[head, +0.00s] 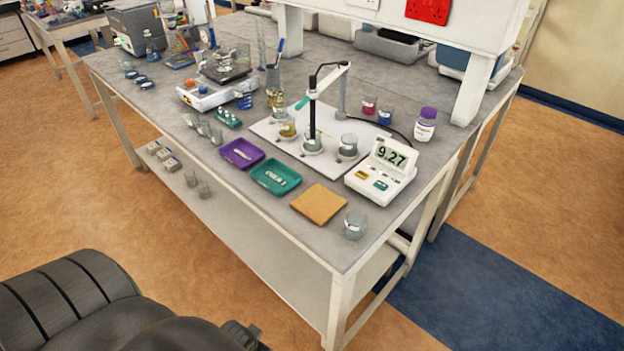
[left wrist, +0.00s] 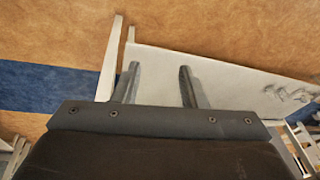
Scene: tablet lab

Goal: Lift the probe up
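The black probe (head: 312,117) stands upright with its lower end in a small glass beaker (head: 312,146) on a white board (head: 270,128). It hangs from a pale arm (head: 332,80) on a stand post (head: 342,97), with a black cable looping over its top. The meter (head: 381,171) beside the board reads 9.27. My left gripper (left wrist: 158,67) is open and empty in the left wrist view, its two fingers well apart above the floor and a bench's lower shelf. It is far from the probe. My right gripper is not in view.
Beakers stand either side of the probe, one with yellow liquid (head: 288,130) and one clear (head: 347,147). Purple (head: 241,154) and green (head: 275,177) trays, a cork mat (head: 319,203) and a beaker (head: 355,225) line the front. Bare bench (head: 300,229) shows at the front edge.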

